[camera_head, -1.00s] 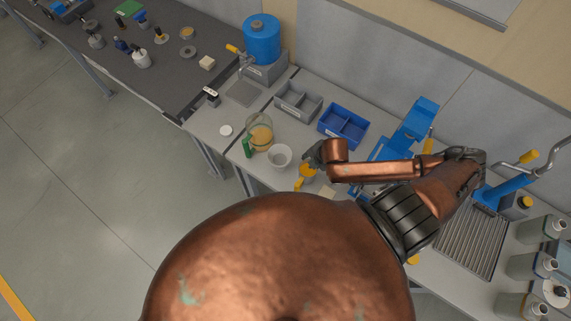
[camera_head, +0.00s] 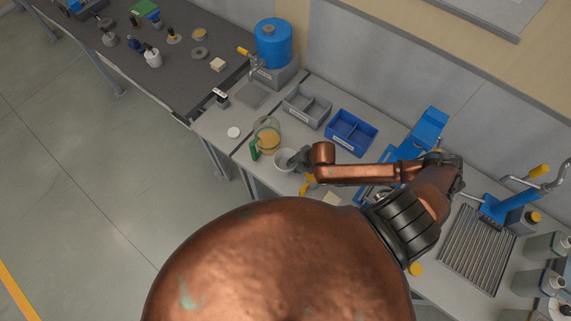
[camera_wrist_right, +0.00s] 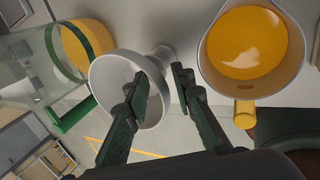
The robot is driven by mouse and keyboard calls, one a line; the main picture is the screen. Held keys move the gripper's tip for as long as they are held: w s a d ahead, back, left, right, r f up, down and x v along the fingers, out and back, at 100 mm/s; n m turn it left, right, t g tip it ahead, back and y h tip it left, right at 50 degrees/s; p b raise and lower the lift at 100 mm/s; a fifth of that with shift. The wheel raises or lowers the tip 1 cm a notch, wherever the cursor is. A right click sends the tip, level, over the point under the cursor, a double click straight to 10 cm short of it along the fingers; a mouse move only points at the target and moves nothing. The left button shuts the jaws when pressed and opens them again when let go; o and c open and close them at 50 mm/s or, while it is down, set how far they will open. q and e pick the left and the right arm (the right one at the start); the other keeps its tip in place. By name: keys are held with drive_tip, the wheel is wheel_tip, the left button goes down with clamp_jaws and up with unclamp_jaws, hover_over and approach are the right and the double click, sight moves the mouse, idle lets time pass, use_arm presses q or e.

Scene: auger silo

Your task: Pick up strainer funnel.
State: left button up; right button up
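The strainer funnel (camera_head: 283,162) is a pale grey-white funnel on the bench. In the right wrist view the funnel (camera_wrist_right: 115,75) shows its wide round mouth, with its narrow stem behind and to the right. My right gripper (camera_wrist_right: 160,76) is open at it. One fingertip overlaps the inside of the mouth and the other is outside, to the right of the rim. I see a gap between the fingers; whether either touches the funnel I cannot tell. In the head view my right gripper (camera_head: 299,159) is beside the funnel. My left gripper is not in view.
A glass jug with amber contents and a green handle (camera_wrist_right: 75,105) is close left of the funnel. A cup of yellow liquid (camera_wrist_right: 252,45) is close right. A grey bin (camera_head: 307,107) and blue bin (camera_head: 351,133) stand behind. The drain rack (camera_head: 477,245) is at right.

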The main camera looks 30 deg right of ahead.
drive_tip(key=shift+c, duration=0.2)
clamp_jaws()
drive_tip(key=shift+r, duration=0.15)
idle(0.4)
